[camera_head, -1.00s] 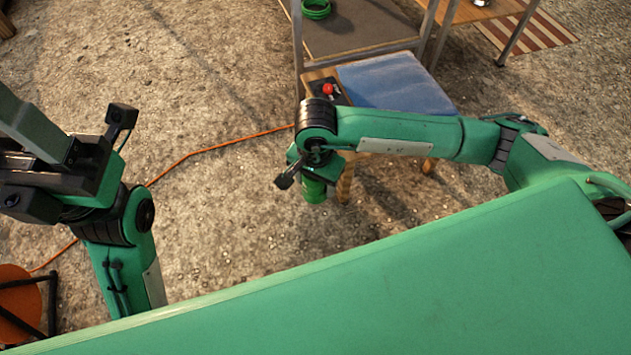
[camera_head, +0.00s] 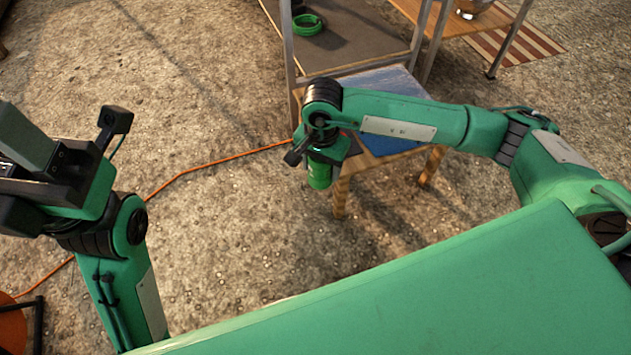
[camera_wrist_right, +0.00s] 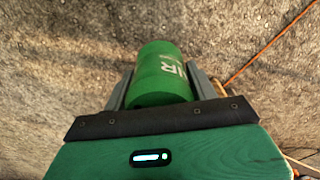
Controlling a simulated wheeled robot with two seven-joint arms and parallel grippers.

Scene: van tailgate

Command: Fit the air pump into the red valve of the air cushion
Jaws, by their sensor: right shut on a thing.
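My right gripper (camera_head: 321,158) points down in the head view and is shut on a green cylinder, which looks like the air pump (camera_head: 320,177). In the right wrist view the pump (camera_wrist_right: 158,72) with white marks sits between both fingers. The blue air cushion (camera_head: 395,143) lies on a wooden stool, right of and partly behind my right wrist and forearm.
The wooden stool (camera_head: 341,192) stands under the cushion. A metal-legged shelf (camera_head: 350,45) with a green ring (camera_head: 308,25) is behind it. An orange cable (camera_head: 205,162) crosses the floor. Open floor lies left and in front of the stool.

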